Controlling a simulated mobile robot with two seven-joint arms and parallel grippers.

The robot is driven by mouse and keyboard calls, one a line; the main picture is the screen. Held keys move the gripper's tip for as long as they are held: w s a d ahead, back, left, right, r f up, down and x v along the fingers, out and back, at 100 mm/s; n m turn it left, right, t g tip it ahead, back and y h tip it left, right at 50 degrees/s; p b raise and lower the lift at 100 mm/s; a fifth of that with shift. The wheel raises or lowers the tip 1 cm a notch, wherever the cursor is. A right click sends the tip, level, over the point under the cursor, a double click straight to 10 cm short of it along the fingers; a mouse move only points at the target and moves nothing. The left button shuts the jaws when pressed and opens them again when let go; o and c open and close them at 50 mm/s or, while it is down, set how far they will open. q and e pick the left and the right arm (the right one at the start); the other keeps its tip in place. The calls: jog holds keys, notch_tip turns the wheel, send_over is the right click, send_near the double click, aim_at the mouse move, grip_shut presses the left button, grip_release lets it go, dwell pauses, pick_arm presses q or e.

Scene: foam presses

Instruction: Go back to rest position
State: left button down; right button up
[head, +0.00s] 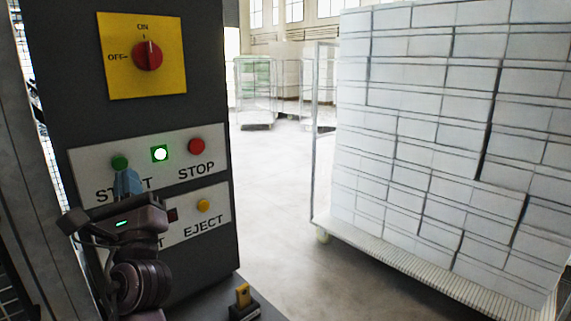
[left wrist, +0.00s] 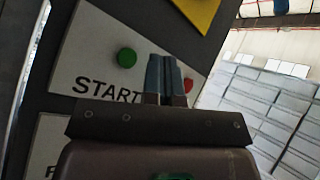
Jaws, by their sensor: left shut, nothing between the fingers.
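My left gripper (head: 128,183) is shut and empty in front of the dark control panel (head: 76,110), just below the green START button (head: 120,162). It hides part of the START label. In the left wrist view the shut blue fingers (left wrist: 166,76) stand to the right of the green button (left wrist: 127,58); I cannot tell whether they touch the panel. A square indicator (head: 160,154) glows green-white beside the START button. The red STOP button (head: 196,146) is to its right. My right gripper is not in view.
A yellow plate with a red rotary switch (head: 147,55) sits above the buttons, its pointer up at ON. A yellow EJECT button (head: 203,206) is lower. A wheeled cart (head: 470,292) stacked with white blocks (head: 440,130) stands at right. The floor (head: 275,190) between is clear.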

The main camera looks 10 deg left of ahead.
pick_arm(q)
jog(key=s+a+f+n+g+h, duration=0.1)
jog(key=s+f+n+g+h, duration=0.15)
jog(key=f+n, duration=0.4)
jog(key=s+a+f+n+g+h, duration=0.1)
jog(key=s+a+f+n+g, duration=0.2)
jog(key=f, duration=0.6)
jog(key=s+f+n+g+h, duration=0.2)
jog(key=f+n+g, duration=0.2)
jog(key=f+n, duration=0.35)
jog(key=s+d+f+n+g+h, duration=0.4)
jog(key=s+f+g, duration=0.1)
jog(key=s+f, duration=0.35)
jog(key=s+d+f+n+g+h, duration=0.4)
jog(key=s+f, duration=0.4)
jog(key=s, duration=0.2)
jog(key=w+f+m+t, duration=0.1)
jog(key=w+f+t, duration=0.6)
jog(key=f, duration=0.4)
jog(key=shift+w+a+t+b, duration=0.25)
jog(key=shift+w+t+b, duration=0.1)
jog(key=shift+w, duration=0.1)
jog(key=shift+s+a, duration=0.1)
